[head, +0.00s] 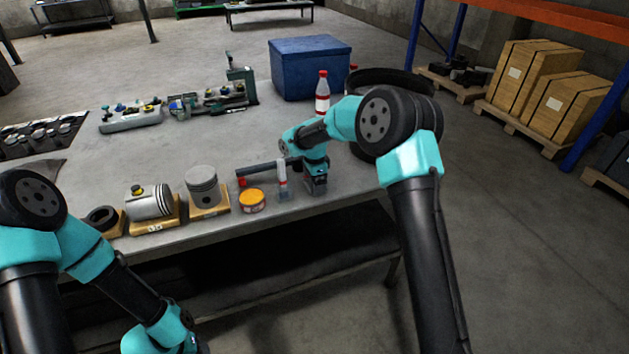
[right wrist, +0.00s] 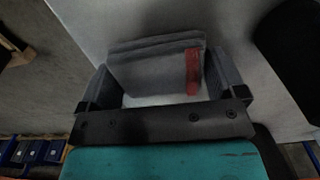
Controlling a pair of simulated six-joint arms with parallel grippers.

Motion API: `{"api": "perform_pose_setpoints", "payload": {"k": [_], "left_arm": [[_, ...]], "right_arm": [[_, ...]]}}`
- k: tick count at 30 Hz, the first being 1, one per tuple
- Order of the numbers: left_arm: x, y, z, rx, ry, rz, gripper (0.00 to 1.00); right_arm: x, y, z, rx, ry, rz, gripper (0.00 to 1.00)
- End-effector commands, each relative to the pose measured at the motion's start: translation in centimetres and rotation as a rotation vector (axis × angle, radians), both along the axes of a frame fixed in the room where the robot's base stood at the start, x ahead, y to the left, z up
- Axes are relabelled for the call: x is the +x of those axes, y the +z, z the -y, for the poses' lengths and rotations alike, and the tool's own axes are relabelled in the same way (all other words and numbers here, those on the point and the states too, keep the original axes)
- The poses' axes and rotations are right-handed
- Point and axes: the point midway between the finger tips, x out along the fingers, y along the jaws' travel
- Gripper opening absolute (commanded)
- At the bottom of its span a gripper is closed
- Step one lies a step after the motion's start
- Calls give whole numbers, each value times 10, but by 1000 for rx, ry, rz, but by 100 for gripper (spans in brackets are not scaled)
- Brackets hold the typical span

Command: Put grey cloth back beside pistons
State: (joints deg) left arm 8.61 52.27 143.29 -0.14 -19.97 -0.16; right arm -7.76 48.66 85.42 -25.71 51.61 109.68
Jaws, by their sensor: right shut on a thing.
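The grey cloth (right wrist: 150,68), folded in layers with a red stripe, lies between the two fingers of my right gripper (right wrist: 163,82) in the right wrist view. My right gripper (head: 316,190) is shut on it, low over or at the front right of the table; I cannot tell whether the cloth touches the tabletop. Two pistons sit on wooden blocks near the front edge: one lying on its side (head: 149,203), one upright (head: 202,188). They are left of my right gripper. My left arm is low at the left; its gripper is not in view.
An orange tin (head: 252,200) and a small red-and-white tube (head: 282,180) stand between the pistons and my right gripper. A dark bar (head: 262,169) lies behind them. A red-capped bottle (head: 322,95) and blue crate (head: 310,68) stand farther back. The table's middle is clear.

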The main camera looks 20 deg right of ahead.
Motion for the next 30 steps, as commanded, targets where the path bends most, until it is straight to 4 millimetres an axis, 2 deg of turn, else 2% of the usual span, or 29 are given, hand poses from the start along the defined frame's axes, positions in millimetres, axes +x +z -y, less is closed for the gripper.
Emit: {"api": "perform_pose_setpoints", "payload": {"k": [2, 3, 6, 17, 23, 30], "left_arm": [[0, 0, 0, 0, 0, 0, 43], [0, 0, 0, 0, 0, 0, 43], [0, 0, 0, 0, 0, 0, 43], [0, 0, 0, 0, 0, 0, 43], [0, 0, 0, 0, 0, 0, 43], [0, 0, 0, 0, 0, 0, 43]], "right_arm": [[0, -3, 0, 0, 0, -1, 67], [0, -2, 0, 0, 0, -1, 92], [0, -2, 0, 0, 0, -1, 100], [0, 5, 0, 0, 0, 1, 100], [0, 30, 0, 0, -1, 3, 100], [0, 75, 0, 0, 0, 3, 100]]}}
